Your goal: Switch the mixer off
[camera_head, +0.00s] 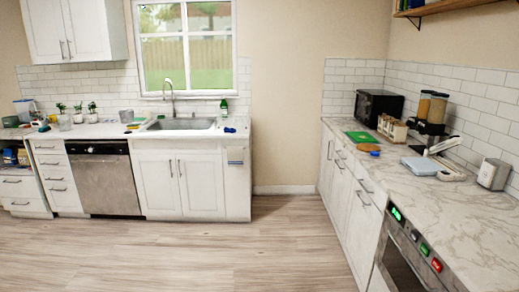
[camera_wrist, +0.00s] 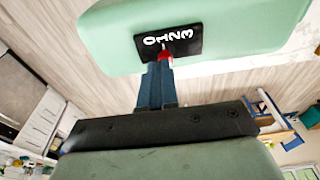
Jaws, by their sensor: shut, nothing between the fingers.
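The mixer (camera_wrist: 235,20) shows in the wrist view as a smooth pale green body across the top. On it is a black panel (camera_wrist: 190,48) with white numbers from 0 to 3. A small red switch (camera_wrist: 165,56) sits at the panel's lower edge, near the 0 and 1 end; its exact setting is unclear. My gripper (camera_wrist: 162,66) is shut and empty, its blue-grey fingers pointing at the panel. The fingertips are right at the red switch and partly hide it. I cannot tell whether they touch. The head view shows neither the mixer nor my gripper.
In the head view, the right counter (camera_head: 440,212) holds a black microwave (camera_head: 378,107), a green board (camera_head: 363,137) and a white scale-like item (camera_head: 425,166). Its front part is clear. A sink (camera_head: 182,124) is at the back. The wooden floor (camera_head: 200,250) is open.

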